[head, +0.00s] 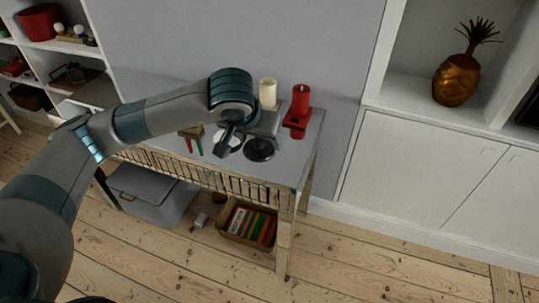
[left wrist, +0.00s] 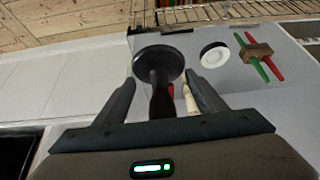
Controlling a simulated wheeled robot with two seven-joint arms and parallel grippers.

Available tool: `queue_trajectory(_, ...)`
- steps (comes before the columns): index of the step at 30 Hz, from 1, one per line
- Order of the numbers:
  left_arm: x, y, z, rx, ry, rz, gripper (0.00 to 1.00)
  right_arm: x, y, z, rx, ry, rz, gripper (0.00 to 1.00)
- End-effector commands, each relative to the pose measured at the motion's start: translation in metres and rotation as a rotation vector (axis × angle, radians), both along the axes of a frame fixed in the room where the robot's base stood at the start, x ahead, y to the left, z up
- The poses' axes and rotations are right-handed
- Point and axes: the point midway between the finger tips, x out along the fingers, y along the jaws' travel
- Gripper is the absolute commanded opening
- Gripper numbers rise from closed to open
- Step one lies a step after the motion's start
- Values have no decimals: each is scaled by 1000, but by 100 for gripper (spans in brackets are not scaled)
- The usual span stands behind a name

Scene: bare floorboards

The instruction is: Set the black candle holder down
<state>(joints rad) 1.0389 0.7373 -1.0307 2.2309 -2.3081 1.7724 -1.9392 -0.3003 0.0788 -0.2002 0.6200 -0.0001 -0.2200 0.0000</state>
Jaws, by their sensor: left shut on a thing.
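The black candle holder (head: 259,151) has a round base and a thin stem. It is over the grey tabletop (head: 283,167), base down. My left gripper (head: 246,134) reaches in from above and is shut on its stem. In the left wrist view, the black candle holder (left wrist: 158,62) shows its disc base beyond my left gripper (left wrist: 160,92), with the stem between the fingers. I cannot tell whether the base touches the tabletop. The upper end of the holder is hidden. My right gripper is not in view.
A cream candle (head: 268,93) and a red candle (head: 300,98) in a red holder stand close behind. A white round dish (left wrist: 214,54) and a wooden clamp (left wrist: 258,53) with red and green handles lie beside the holder. Some tabletop right of the base is clear.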

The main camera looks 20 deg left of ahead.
Motion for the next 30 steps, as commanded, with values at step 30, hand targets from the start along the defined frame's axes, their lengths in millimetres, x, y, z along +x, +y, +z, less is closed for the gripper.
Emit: queue_trajectory(30, 124, -29, -59, -12, 29, 24, 24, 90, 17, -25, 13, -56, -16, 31)
